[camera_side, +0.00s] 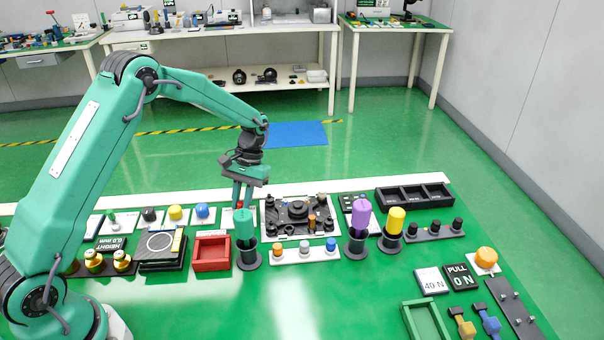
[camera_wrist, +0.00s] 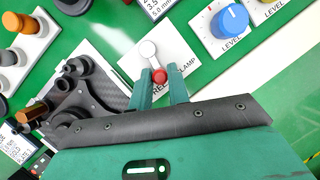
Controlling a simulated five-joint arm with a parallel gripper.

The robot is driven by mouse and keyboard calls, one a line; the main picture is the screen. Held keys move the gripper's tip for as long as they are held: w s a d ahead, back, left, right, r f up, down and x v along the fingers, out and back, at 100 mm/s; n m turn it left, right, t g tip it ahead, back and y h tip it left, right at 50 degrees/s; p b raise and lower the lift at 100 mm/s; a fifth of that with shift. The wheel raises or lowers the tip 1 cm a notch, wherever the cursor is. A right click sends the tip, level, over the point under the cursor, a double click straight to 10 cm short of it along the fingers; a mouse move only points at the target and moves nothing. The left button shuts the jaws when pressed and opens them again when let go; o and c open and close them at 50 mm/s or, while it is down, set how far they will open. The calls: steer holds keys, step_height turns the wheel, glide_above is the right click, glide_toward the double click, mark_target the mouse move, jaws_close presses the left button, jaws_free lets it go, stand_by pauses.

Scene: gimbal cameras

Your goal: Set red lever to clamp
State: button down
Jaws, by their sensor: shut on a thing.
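The red lever has a red ball knob (camera_wrist: 159,76) on a short arm from a pale round pivot (camera_wrist: 148,49), on a white plate (camera_wrist: 177,51). The plate's label is partly covered by my fingers; "RE" and "LAMP" show. In the wrist view the lever runs from the pivot down and slightly right, toward the gap between these words. My gripper (camera_wrist: 163,82) has its two teal fingers on either side of the red knob and is shut on it. In the side view my gripper (camera_side: 242,198) reaches down behind the teal cylinder, and only a bit of red shows there.
A dark plate with round parts (camera_side: 298,214) stands just right of the lever. A teal cylinder (camera_side: 244,228) on a black base and a red tray (camera_side: 211,254) stand in front. A blue knob (camera_side: 201,211) is to the left. Purple (camera_side: 361,214) and yellow (camera_side: 396,221) cylinders stand farther right.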

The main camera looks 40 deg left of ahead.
steer(key=c, duration=1.4)
jaws_free()
steer(key=shift+o, duration=0.2)
steer(key=v, duration=0.7)
steer(key=shift+r, duration=0.35)
steer(key=shift+w, duration=0.15)
